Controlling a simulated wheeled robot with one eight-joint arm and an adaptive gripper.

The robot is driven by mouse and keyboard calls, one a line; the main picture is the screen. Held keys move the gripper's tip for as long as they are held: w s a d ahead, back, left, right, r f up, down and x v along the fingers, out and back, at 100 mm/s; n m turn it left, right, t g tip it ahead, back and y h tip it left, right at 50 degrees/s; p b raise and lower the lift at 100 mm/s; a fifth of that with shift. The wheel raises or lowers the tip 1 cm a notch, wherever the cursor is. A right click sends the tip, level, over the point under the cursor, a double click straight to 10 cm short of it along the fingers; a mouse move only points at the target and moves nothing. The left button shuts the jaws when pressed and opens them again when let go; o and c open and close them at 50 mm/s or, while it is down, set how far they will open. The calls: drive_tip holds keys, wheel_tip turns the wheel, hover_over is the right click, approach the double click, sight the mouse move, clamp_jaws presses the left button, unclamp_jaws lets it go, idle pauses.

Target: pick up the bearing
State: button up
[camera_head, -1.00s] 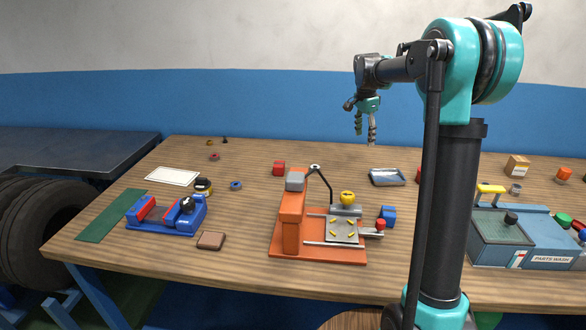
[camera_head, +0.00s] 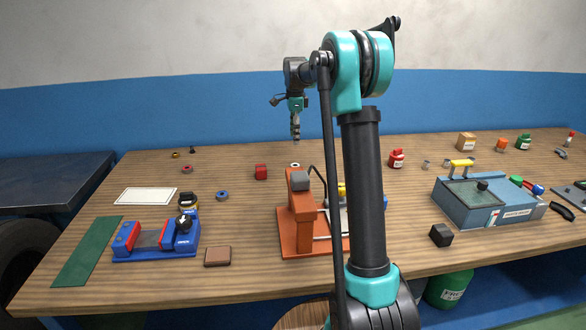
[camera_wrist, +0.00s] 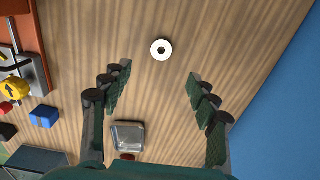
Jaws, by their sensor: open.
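A pale ring with a dark centre, which looks like the bearing (camera_wrist: 161,49), lies flat on the wooden bench in the wrist view. It also shows in the head view (camera_head: 295,165), small, behind the orange press. My gripper (camera_wrist: 159,76) is open and empty, its fingers spread apart in the wrist view. The ring appears in line with the gap between the fingers, slightly beyond the tips. In the head view my gripper (camera_head: 296,137) hangs pointing down above the bench, apart from the ring.
A metal tray (camera_wrist: 128,135) lies nearby. A blue ring (camera_head: 222,195) and vise (camera_head: 155,240) are left; the parts washer (camera_head: 480,205) is right. Bench around the ring is clear.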

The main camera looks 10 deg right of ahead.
wheel_tip(320, 180, down, 12)
drive_tip(key=shift+w+d+f, duration=0.1)
drive_tip(key=shift+w+f, duration=0.05)
drive_tip(key=shift+f, duration=0.05)
idle(0.4)
drive_tip(key=shift+c, duration=0.6)
drive_tip(key=c, duration=1.1)
drive_tip(key=shift+r, duration=0.1)
drive_tip(key=shift+c, duration=0.2)
